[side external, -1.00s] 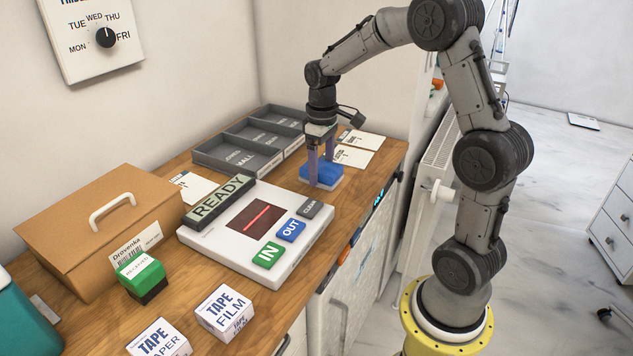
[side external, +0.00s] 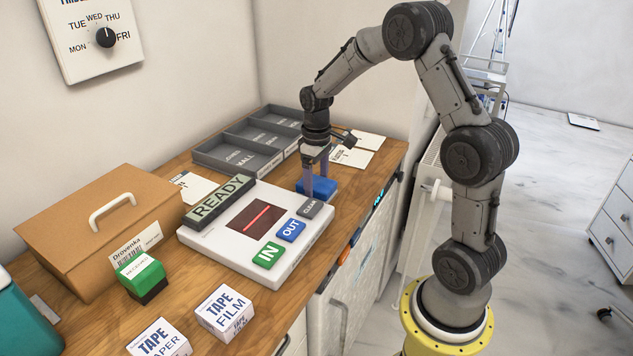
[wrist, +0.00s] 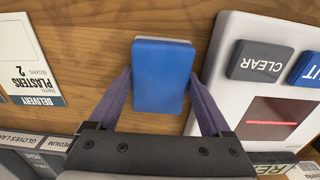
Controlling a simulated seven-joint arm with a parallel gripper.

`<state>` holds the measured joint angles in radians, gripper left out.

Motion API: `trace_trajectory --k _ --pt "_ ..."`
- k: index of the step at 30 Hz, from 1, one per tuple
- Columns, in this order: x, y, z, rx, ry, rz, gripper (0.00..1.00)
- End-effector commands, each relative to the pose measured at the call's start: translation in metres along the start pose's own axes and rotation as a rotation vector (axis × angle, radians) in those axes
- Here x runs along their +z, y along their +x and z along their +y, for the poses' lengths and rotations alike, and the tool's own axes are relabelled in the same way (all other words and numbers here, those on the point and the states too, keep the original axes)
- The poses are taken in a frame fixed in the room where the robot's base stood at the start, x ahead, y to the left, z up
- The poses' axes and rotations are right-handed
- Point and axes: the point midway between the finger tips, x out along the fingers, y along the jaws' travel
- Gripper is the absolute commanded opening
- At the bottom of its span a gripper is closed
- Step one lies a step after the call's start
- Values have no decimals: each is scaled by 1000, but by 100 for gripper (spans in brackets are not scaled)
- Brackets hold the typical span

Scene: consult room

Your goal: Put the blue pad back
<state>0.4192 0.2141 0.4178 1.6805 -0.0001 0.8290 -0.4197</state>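The blue pad (side external: 316,187) is a small blue block with a pale layer beneath it, over the wooden counter at the far right corner of the white device. In the wrist view the blue pad (wrist: 160,78) lies between the two purple fingers, with one finger against each side. My gripper (side external: 314,180) points down and is shut on the pad. I cannot tell whether the pad's underside touches the counter.
The white device (side external: 215,238) carries READY, CLEAR, OUT and IN blocks. A grey divided tray (side external: 222,170) stands behind, with printed cards (side external: 357,140) to its right. A cardboard box (side external: 75,225), a green-topped block (side external: 140,272) and tape boxes (side external: 224,312) stand at left and front.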

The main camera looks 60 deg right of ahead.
Motion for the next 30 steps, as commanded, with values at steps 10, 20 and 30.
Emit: trace_trajectory --k 10,20,30 --pt "0 -1 0 0 0 0 100" --pt "-1 -47 0 3 0 6 100" --pt "-1 -109 0 2 0 4 100"
